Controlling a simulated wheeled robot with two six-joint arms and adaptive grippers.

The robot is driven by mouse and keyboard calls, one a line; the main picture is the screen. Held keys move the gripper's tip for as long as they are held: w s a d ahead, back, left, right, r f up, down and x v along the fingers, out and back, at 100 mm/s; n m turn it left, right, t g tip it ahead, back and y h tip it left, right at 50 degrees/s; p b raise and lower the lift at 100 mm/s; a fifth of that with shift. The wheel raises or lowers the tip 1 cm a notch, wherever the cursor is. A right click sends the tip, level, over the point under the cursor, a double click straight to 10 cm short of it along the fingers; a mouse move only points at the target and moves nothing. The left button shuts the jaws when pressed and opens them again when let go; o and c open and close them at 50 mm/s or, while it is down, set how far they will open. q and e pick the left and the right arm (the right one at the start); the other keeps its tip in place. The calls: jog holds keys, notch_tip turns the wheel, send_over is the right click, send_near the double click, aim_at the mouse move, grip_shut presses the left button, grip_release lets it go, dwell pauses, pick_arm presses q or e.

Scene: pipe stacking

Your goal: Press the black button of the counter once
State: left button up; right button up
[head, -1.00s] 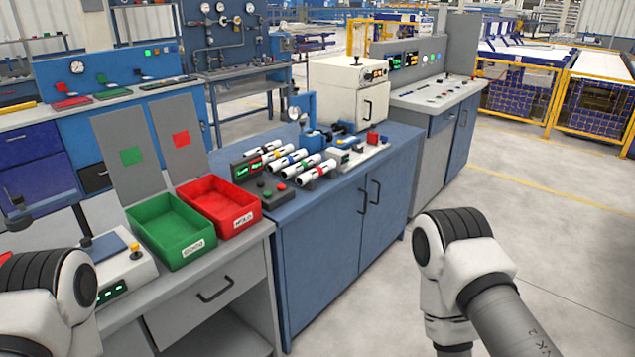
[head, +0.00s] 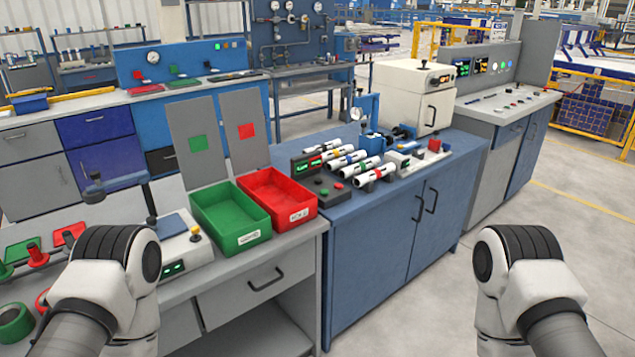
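The counter, a dark box with a lit display (head: 306,167) and a low button panel (head: 327,188) in front, stands at the left front of the blue cabinet top in the head view. A green button (head: 324,192) and a red button (head: 338,189) show on the panel. A black button is too small and dark to tell apart. Only links of my two arms show, at the lower left and lower right. Both grippers are out of view, and nothing touches the counter.
Several white pipes (head: 372,180) lie right of the counter. A red bin (head: 292,217) and a green bin (head: 243,240) stand left of it on the grey bench. A scale-like device (head: 180,240) is further left. Floor is free before the blue cabinet (head: 375,255).

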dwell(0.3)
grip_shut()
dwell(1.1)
